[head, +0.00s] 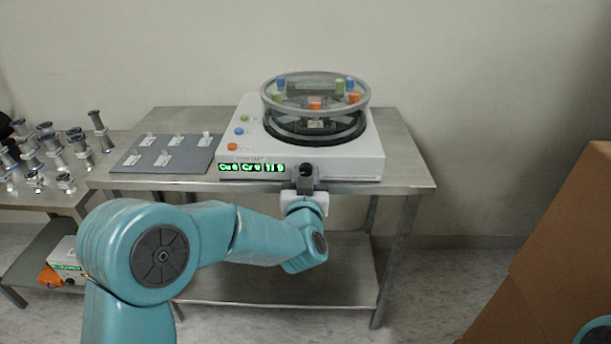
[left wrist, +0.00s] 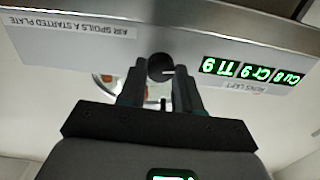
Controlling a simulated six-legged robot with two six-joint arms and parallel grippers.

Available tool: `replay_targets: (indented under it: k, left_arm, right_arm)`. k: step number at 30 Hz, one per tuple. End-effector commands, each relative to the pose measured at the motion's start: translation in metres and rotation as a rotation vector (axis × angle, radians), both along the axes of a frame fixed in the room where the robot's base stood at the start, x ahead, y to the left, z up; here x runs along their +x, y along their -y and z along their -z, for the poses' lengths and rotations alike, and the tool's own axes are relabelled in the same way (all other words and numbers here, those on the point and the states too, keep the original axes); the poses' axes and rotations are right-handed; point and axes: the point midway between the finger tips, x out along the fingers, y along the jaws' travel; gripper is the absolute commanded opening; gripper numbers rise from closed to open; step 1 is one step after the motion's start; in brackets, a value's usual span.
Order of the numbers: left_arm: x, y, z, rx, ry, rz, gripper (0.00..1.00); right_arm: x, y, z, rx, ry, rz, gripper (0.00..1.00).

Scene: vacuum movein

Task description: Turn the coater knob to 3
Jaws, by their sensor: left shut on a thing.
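The coater (head: 350,160) is a white box with a round glass-like chamber on top, standing on a steel table. Its dark knob (head: 305,169) is on the front face, right of the green display (head: 251,167). My left gripper (head: 306,184) is at the front face, shut on the knob. In the left wrist view, which shows the coater upside down, the round black knob (left wrist: 160,67) sits between the two fingers of my left gripper (left wrist: 160,82). A short pale mark shows on the knob; its dial numbers cannot be read. My right gripper is out of view.
A grey mat (head: 165,155) with several small pale pieces lies left of the coater. Several metal fittings (head: 48,150) stand on a lower table at far left. A brown panel (head: 560,250) rises at right. The wall behind is bare.

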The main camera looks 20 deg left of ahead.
Motion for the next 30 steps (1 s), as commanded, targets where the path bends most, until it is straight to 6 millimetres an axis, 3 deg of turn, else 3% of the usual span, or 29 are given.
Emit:
replay_targets:
  k: [11, 30]
  left_arm:
    - [0.0, 0.001, -0.002, 0.192, -0.055, 0.001, 0.03]
    - [0.0, 0.002, -0.001, 0.772, -0.223, 0.001, 0.03]
  right_arm:
    - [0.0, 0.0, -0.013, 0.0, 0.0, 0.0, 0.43]
    - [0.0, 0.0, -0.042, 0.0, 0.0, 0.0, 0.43]
